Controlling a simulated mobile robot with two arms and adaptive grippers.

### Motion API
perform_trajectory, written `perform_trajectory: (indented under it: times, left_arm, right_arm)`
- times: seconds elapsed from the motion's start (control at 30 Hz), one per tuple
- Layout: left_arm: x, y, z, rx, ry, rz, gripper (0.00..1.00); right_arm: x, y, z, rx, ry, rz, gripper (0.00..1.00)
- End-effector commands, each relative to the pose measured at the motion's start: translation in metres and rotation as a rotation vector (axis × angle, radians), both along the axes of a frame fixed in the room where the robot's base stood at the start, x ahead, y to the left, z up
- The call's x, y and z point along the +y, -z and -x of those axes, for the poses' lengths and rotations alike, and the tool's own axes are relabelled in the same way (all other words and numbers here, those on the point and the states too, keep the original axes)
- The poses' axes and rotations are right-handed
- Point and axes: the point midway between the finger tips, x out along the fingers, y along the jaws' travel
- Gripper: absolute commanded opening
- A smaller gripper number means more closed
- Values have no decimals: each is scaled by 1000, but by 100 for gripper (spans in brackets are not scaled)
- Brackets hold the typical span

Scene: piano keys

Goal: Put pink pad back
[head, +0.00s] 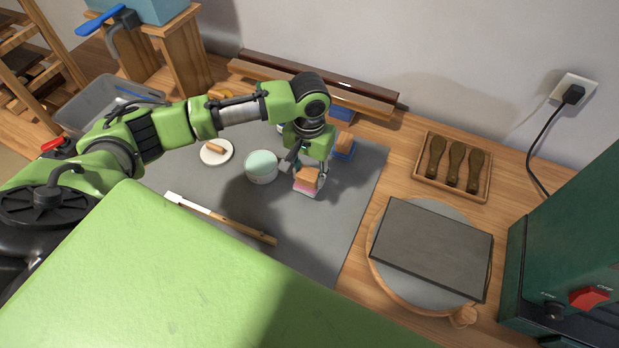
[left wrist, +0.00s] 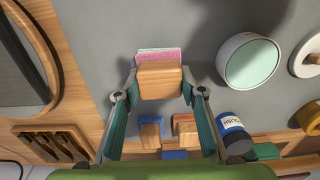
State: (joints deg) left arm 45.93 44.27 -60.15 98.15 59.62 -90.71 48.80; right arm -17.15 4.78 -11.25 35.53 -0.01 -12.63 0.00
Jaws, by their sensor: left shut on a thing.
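My left gripper (head: 308,182) is shut on the pink pad, a wooden block with a pink layer on its underside. The pad's pink edge (head: 305,188) shows below the wood in the head view. In the left wrist view the pink pad (left wrist: 160,80) sits between the two fingertips of my left gripper (left wrist: 155,92), its pink face away from the camera. It is over the grey mat; I cannot tell whether it touches it. A blue pad with a wooden block (head: 344,147) stands just behind and right of the gripper. My right gripper is not in view.
A white pot with a mint top (head: 262,166) stands close left of the gripper. In the wrist view, wooden blocks (left wrist: 150,132) and a blue polish tin (left wrist: 231,127) lie nearby. A dark slab (head: 432,247) rests at right. The grey mat's (head: 335,225) front right is clear.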

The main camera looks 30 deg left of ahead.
Motion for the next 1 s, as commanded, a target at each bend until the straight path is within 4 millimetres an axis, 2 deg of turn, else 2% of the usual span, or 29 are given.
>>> perform_trajectory:
  times: [0.27, 0.63, 0.67, 0.7, 1.0]
  left_arm:
    - [0, 32, -2, 2, 1, -2, 20]
    - [-1, 37, -2, 1, 0, -1, 20]
    - [-1, 37, -2, 1, 0, 0, 42]
    - [-1, 37, -2, 0, 0, -1, 52]
    - [0, 36, -2, 0, 0, -1, 54]
  right_arm:
    - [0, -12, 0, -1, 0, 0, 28]
    - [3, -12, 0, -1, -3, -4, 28]
    - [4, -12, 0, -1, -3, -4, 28]
    - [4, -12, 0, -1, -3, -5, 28]
    - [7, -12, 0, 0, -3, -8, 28]
